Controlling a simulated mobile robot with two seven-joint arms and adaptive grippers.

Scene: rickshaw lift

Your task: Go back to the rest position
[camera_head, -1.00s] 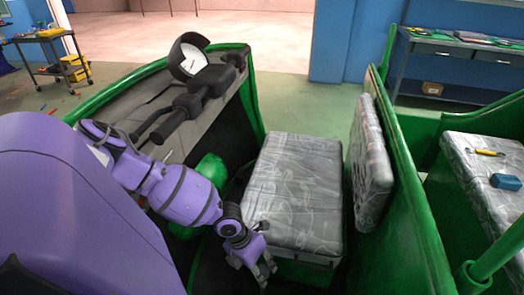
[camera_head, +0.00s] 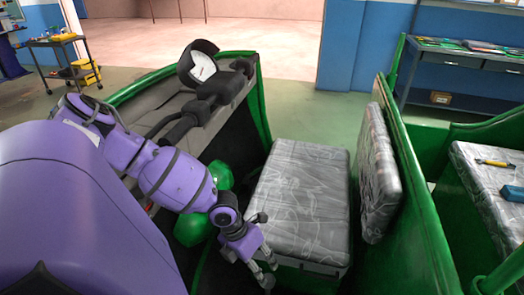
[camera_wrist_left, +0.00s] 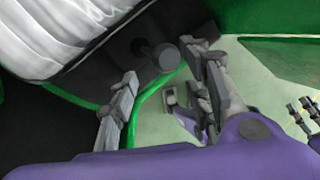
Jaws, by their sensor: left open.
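My left gripper (camera_head: 268,273) hangs at the end of my purple left arm, beside the front left side of the grey plastic-covered seat (camera_head: 298,200) in the head view. In the left wrist view my left gripper (camera_wrist_left: 165,95) has its fingers spread apart with nothing between them. The seat's pale cover (camera_wrist_left: 50,30) shows at the upper left there.
The rickshaw's green wall (camera_head: 415,200) and a wrapped backrest (camera_head: 378,175) stand right of the seat. A dashboard with a round gauge (camera_head: 201,67) lies beyond my arm. Another wrapped seat (camera_head: 490,190) holds a yellow-handled hammer (camera_head: 495,163) and a blue object (camera_head: 513,194).

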